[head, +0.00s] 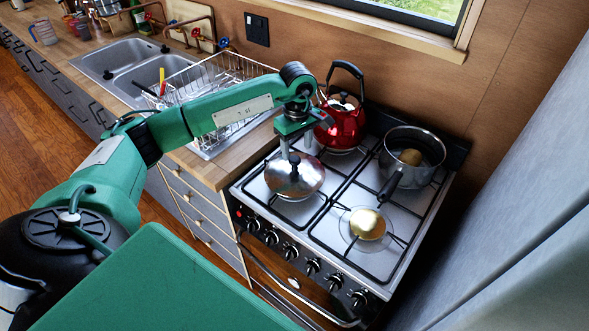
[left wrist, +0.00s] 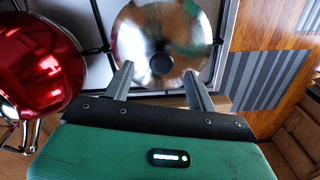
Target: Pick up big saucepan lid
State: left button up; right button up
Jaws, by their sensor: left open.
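The big saucepan lid (head: 283,186) is a shiny round metal lid with a dark knob, lying on the back-to-front left side of the stove's grate. It also shows in the left wrist view (left wrist: 190,28), with its knob (left wrist: 161,63) facing the camera. My left gripper (head: 296,152) is just above the lid. In the left wrist view its two fingers (left wrist: 157,70) are apart, with the knob seen between and just beyond their tips. Nothing is visibly held, and I cannot tell whether the fingers touch the lid. My right gripper is not in view.
A red kettle (head: 344,126) stands close behind my left gripper. A saucepan (head: 396,172) holding a brown round thing stands at the back right, its handle pointing forward. A golden round thing (head: 367,224) lies on the front right burner. A wire dish rack (head: 225,75) stands left.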

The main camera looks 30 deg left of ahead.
aim_at(295, 159)
pick_arm(q)
jog(key=shift+f, duration=0.25)
jog(key=shift+f+p, duration=0.55)
jog(key=f, duration=0.1)
jog(key=f+p, duration=0.1)
jog(key=f, duration=0.1)
jog(key=shift+s+a+f+p, duration=0.1)
jog(key=shift+a+f+p, duration=0.15)
jog(key=shift+p, duration=0.1)
jog(key=shift+f, duration=0.4)
grip_shut()
